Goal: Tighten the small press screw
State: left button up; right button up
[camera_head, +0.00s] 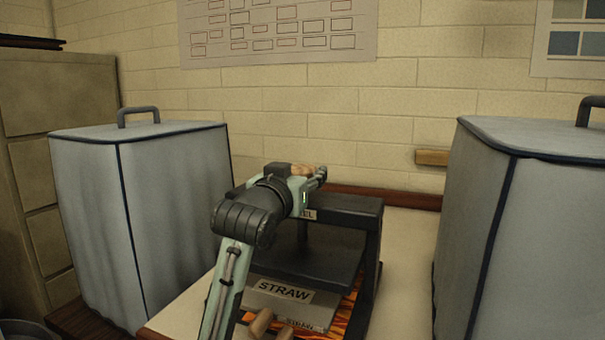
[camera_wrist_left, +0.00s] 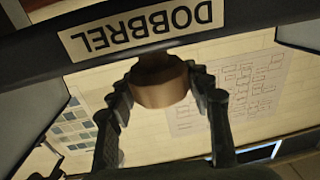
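The black press (camera_head: 345,207) stands on the table in the middle of the head view. Its top beam bears a label reading DOBBREL (camera_wrist_left: 141,27), mostly hidden by my arm in the head view. The small press screw's brown round knob (camera_wrist_left: 162,82) is close up in the left wrist view, beside the beam. My left gripper (camera_wrist_left: 163,80) has one finger on each side of the knob, and both fingertips appear to touch it. In the head view the left gripper (camera_head: 312,176) is at the beam's top. My right gripper is in neither view.
A grey plate labelled STRAW (camera_head: 292,308) lies under the press, with tan pegs (camera_head: 262,321) before it. Tall grey covered boxes stand left (camera_head: 170,200) and right (camera_head: 530,220). A brick wall is behind. The light tabletop (camera_head: 405,260) is clear right of the press.

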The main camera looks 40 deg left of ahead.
pick_arm(q)
jog(key=c, duration=0.5)
jog(key=shift+m+h, duration=0.3)
jog(key=shift+h, duration=0.2)
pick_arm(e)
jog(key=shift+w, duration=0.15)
